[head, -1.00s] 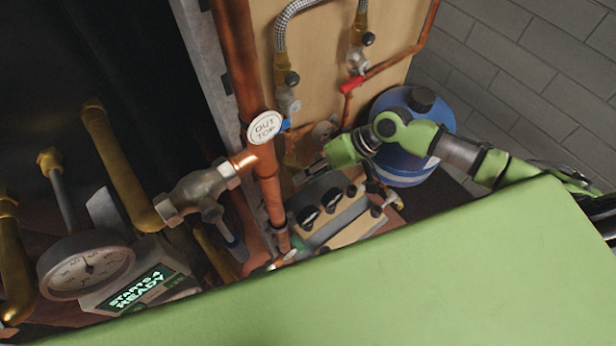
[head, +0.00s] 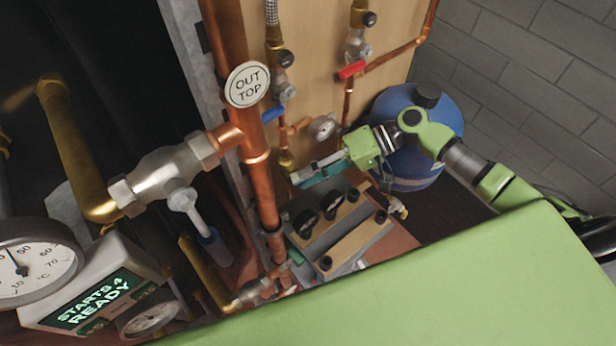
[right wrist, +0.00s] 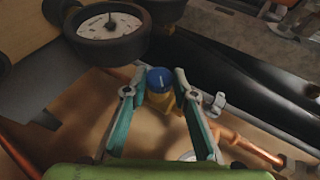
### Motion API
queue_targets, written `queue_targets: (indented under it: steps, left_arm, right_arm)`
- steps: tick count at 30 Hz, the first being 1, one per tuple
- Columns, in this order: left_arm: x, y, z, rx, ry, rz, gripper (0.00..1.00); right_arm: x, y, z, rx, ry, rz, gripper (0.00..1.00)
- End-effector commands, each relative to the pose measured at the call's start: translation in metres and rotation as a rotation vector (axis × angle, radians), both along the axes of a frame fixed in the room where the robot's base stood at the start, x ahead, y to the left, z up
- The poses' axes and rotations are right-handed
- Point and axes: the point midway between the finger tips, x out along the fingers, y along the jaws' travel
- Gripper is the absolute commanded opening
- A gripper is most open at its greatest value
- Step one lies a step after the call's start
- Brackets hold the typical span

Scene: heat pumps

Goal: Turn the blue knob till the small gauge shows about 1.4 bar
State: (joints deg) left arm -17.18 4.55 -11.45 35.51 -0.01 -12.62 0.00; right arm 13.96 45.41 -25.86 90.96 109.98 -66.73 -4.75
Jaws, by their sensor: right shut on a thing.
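In the right wrist view, the blue knob (right wrist: 159,78) sits on a brass body between the two teal fingers of my right gripper (right wrist: 157,82), which is shut on it. In the head view my right gripper (head: 303,178) reaches left from in front of the blue tank; the knob cannot be made out there. A round black-rimmed gauge (right wrist: 108,24) shows at the upper left of the wrist view, its figures too small to read. A small pale round dial (head: 324,127) is above the gripper in the head view, also unreadable. My left gripper is out of view.
A copper pipe with an "OUT TOP" tag (head: 247,84) stands left of the gripper. Below the gripper is a block with black round parts (head: 332,201). The blue tank (head: 416,110) is behind the arm. A large °C gauge (head: 32,264) and display (head: 95,298) are lower left.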

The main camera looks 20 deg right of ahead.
Motion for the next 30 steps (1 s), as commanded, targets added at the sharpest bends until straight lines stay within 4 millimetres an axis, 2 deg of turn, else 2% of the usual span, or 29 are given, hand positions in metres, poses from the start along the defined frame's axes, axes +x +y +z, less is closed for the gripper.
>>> queue_targets:
  steps: [8, 9, 10, 23, 26, 30]
  left_arm:
    - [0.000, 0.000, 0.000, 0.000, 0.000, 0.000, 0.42]
    - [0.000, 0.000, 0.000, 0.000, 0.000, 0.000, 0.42]
    - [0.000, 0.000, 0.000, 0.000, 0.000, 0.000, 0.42]
    - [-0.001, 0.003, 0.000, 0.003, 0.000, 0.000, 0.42]
    - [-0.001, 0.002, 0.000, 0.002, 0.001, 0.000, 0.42]
    - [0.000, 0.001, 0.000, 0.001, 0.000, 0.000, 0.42]
  right_arm:
    - [0.001, 0.000, 0.000, 0.000, 0.001, -0.003, 0.04]
    - [0.001, 0.000, 0.000, -0.001, 0.000, -0.002, 0.36]
    - [0.001, 0.000, 0.000, -0.001, 0.000, -0.002, 0.42]
    - [0.000, -0.006, 0.002, -0.002, 0.001, -0.002, 0.42]
    - [-0.001, -0.018, 0.008, -0.003, 0.001, -0.003, 0.42]
    - [-0.004, -0.045, 0.020, -0.004, 0.001, -0.004, 0.42]
